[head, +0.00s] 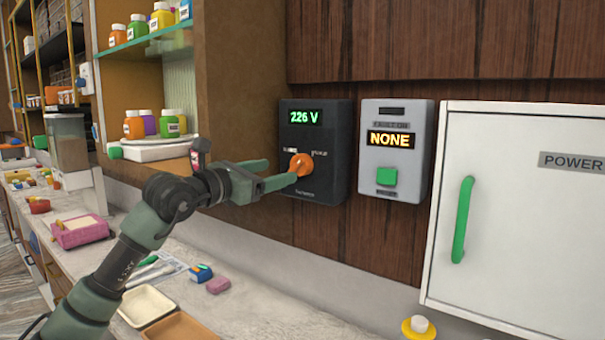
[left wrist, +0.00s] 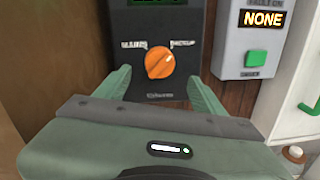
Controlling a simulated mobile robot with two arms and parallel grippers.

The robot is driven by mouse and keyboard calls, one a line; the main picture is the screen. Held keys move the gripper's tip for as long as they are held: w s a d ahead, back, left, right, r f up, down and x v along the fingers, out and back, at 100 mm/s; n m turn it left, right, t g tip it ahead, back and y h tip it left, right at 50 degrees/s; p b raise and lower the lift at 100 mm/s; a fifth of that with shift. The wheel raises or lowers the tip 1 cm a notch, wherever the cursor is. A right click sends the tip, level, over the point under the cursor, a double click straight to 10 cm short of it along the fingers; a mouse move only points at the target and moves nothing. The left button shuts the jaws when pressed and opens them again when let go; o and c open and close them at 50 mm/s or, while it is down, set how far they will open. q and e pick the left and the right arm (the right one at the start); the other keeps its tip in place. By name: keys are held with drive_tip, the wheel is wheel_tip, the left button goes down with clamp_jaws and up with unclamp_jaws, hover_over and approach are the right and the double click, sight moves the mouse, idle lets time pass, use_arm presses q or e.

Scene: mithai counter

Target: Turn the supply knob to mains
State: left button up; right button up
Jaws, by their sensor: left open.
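The orange supply knob (head: 301,164) is on a black wall panel (head: 331,120) with a green 226 V display. In the left wrist view the knob (left wrist: 159,63) sits between a blurred left label and a right label that seems to read BACKUP. A pale mark on the knob points toward the upper right, on the right label's side. My left gripper (head: 277,173) is open in front of the panel. In the wrist view its fingers (left wrist: 158,77) are spread to either side below the knob, with a gap visible around it. My right gripper is not in view.
A grey box (head: 396,150) with a NONE display and green button is right of the panel. A white POWER cabinet (head: 530,210) with a green handle (head: 462,220) stands further right. A wooden shelf side (head: 240,80) is close on the left. Trays lie on the counter below.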

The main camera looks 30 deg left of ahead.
sight(294, 167)
use_arm(q)
drive_tip(key=w+p, duration=0.2)
drive_tip(key=w, duration=0.1)
drive_tip(key=shift+d+r, duration=0.15)
drive_tip(key=shift+r, duration=0.25)
drive_tip(key=w, duration=0.1)
drive_tip(key=w+p, duration=0.2)
drive_tip(key=shift+w+d+f, duration=0.2)
drive_tip(key=shift+w+d, duration=0.05)
drive_tip(key=shift+w, duration=0.05)
drive_tip(key=shift+w+d+f, duration=0.1)
drive_tip(key=shift+w, duration=0.3)
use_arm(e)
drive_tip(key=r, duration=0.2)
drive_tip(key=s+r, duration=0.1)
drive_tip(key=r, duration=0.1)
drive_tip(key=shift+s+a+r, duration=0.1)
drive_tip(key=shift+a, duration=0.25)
use_arm(q)
drive_tip(key=c, duration=1.4)
drive_tip(key=shift+o, duration=0.2)
drive_tip(key=shift+f, duration=0.1)
